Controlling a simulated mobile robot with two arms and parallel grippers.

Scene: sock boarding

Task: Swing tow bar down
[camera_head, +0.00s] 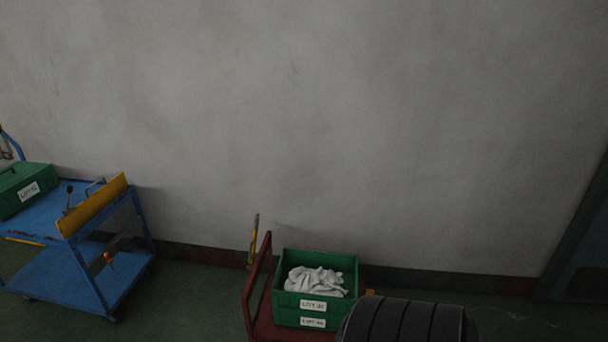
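A thin yellow bar with a dark upper end (254,238) stands nearly upright against the wall side of a red cart (258,285); it looks like a raised tow bar, but its lower end is hidden behind the cart's frame. A blue two-shelf cart (50,276) stands at the left. It has a yellow plate (93,206) along its right end, and a small orange-red knob (108,258) shows below it. I cannot tell whether these belong to a tow bar. Neither of my grippers is in view.
Two stacked green crates (317,261) sit on the red cart, with white cloth (315,281) in the upper one. A green case (25,188) lies on the blue cart. Green floor (190,300) is clear between the carts. The grey wall (330,130) stands close behind.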

